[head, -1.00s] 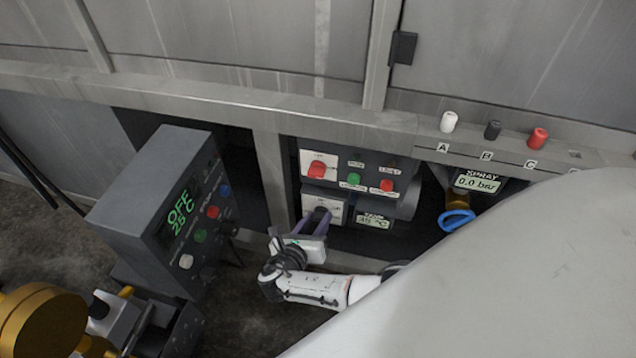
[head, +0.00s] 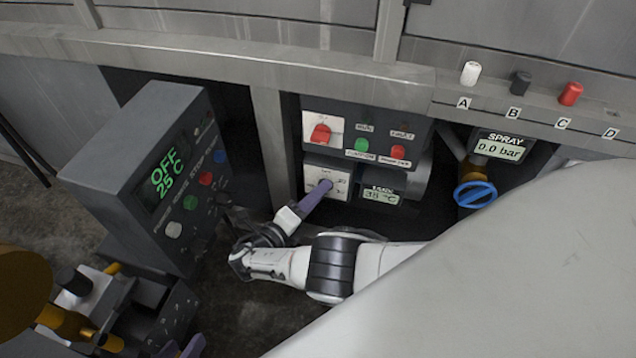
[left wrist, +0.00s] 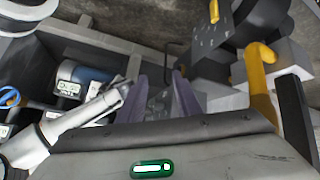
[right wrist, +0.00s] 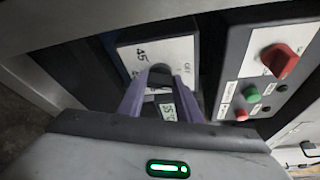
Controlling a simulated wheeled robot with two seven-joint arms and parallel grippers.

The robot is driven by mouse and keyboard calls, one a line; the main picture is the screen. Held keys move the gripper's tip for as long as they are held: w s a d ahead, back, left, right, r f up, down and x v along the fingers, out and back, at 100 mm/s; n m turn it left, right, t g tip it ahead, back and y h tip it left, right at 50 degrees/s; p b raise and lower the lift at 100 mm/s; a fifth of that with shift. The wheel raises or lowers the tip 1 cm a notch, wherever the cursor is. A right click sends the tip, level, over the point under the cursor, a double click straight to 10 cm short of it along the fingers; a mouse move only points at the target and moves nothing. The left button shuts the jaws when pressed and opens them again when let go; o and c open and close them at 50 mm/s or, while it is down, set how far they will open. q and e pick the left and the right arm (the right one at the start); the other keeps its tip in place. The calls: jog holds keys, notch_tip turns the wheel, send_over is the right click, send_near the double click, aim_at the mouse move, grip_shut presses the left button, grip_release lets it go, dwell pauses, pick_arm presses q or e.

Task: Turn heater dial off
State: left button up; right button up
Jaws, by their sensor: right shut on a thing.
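The heater dial (right wrist: 160,72) is a dark knob on a white plate with OFF and 45 printed on it, in the right wrist view. The white plate (head: 338,172) also shows in the head view, below the red switch. My right gripper (head: 325,186) reaches it from below, and its purple fingers are shut on the dial's sides, partly hiding it. The dial's exact pointer position is unclear.
A control box (head: 130,165) reading OFF, 25 C stands left of my right gripper. A small temperature display (head: 381,195) is right of the dial plate. A blue valve wheel (head: 475,194) and spray display (head: 500,147) are further right. A steel post (head: 268,140) stands just left.

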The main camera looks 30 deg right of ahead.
pick_arm(q)
jog(key=shift+w+d+r+t+h+b, duration=0.25)
jog(key=shift+d+r+t+h+b, duration=0.3)
jog(key=shift+d+r+b, duration=0.3)
pick_arm(e)
jog(key=shift+f+n+h, duration=0.2)
jog(key=shift+n+h, duration=0.3)
jog(key=shift+n, duration=0.5)
pick_arm(q)
jog(key=shift+r, duration=0.25)
pick_arm(e)
jog(key=o, duration=1)
jog(key=shift+o, duration=0.2)
jog(key=shift+r, duration=0.15)
